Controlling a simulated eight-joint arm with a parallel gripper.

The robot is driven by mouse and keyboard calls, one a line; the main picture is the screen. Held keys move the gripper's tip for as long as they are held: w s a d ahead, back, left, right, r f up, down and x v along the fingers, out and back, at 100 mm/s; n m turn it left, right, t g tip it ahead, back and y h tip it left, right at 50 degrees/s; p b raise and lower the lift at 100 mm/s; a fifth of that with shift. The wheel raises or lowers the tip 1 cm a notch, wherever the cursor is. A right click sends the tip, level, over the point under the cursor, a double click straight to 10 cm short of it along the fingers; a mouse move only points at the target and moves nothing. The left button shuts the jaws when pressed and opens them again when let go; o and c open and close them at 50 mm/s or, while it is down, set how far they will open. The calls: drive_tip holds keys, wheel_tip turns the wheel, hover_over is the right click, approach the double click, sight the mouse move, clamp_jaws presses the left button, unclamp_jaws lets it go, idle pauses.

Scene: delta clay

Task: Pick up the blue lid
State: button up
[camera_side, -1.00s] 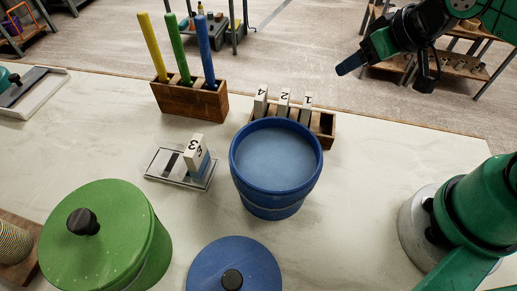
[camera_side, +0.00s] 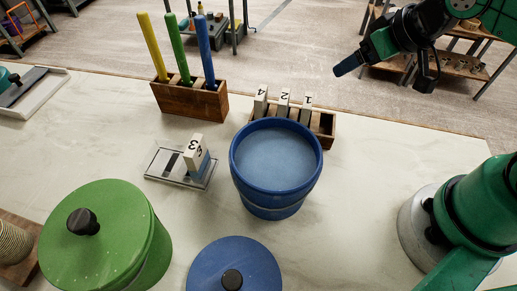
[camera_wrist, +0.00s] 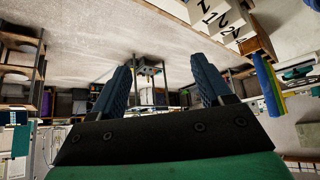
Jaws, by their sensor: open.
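The blue lid (camera_side: 210,270) is a flat blue disc with a black knob (camera_side: 232,280), at the bottom edge of the side view and partly cut off by it. An open blue pot (camera_side: 275,160) stands behind it, upright on the table. My gripper (camera_side: 347,67) is raised at the upper right of the side view, beyond the far table edge and well away from the lid. In the wrist view my gripper (camera_wrist: 165,90) has two dark fingers spread apart with nothing between them. The lid does not show in the wrist view.
A green lidded pot (camera_side: 110,235) stands left of the blue lid. A small scale (camera_side: 168,168) bears a block marked 3 (camera_side: 195,150). A wooden holder (camera_side: 190,100) with coloured rods and a rack of numbered blocks (camera_side: 322,125) stand behind.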

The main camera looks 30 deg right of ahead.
drive_tip(key=shift+r, duration=0.1)
wheel_tip(320, 180, up, 5)
drive_tip(key=m+g+y, duration=0.4)
drive_tip(key=m+g, duration=0.6)
hover_over(232, 278)
drive_tip(key=w+d, duration=0.1)
drive_tip(key=d, duration=0.1)
drive_tip(key=f, duration=1)
drive_tip(key=shift+w+a+f, duration=0.1)
drive_tip(key=shift+w+f, duration=0.1)
drive_tip(key=shift+f, duration=0.8)
drive_tip(key=shift+x, duration=2.55)
drive_tip(key=shift+s, duration=0.1)
clamp_jaws()
